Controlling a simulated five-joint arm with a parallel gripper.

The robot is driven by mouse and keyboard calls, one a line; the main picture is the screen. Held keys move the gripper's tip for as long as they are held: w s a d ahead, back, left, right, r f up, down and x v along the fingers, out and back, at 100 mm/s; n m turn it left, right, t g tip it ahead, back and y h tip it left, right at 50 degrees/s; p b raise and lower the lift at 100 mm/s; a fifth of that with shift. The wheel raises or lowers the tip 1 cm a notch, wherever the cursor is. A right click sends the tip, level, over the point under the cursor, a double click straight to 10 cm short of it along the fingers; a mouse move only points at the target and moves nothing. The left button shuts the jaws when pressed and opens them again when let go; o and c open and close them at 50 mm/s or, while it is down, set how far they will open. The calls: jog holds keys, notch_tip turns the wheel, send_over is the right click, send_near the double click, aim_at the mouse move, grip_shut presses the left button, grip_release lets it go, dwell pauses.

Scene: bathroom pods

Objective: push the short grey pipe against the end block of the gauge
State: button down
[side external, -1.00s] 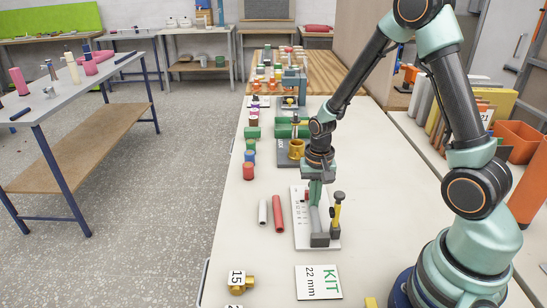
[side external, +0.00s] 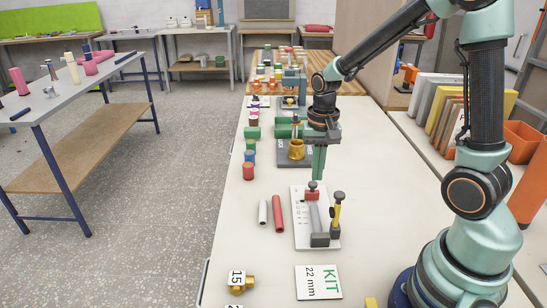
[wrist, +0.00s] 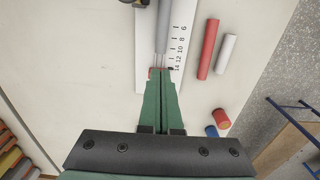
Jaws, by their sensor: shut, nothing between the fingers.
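The white gauge (side external: 300,232) lies on the bench with its printed scale along the left side. The short grey pipe (side external: 314,216) lies lengthwise on it. Its near end is at the dark grey end block (side external: 320,240); I cannot tell whether they touch. A red piece with a dark knob (side external: 312,190) stands at the gauge's far end. My gripper (side external: 318,179) is shut and empty, pointing down just above and behind that piece. In the wrist view, the grey pipe (wrist: 164,18) lies beyond my green fingertips (wrist: 159,76); the end block is not clearly visible there.
A yellow and black upright piece (side external: 337,210) stands at the gauge's right. A red pipe (side external: 278,213) and a pale pipe (side external: 263,213) lie to its left. The KIT 22 mm card (side external: 318,282) lies in front.

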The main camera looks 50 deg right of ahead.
aim_at(312, 197)
jog(key=f, duration=0.3)
jog(key=w+f+n, duration=0.1)
jog(key=f, duration=0.2)
jog(key=f+n, duration=0.1)
jog(key=f, duration=0.2)
jog(key=shift+w+d+f, duration=0.15)
jog(key=shift+d+f, duration=0.1)
dwell(0.3)
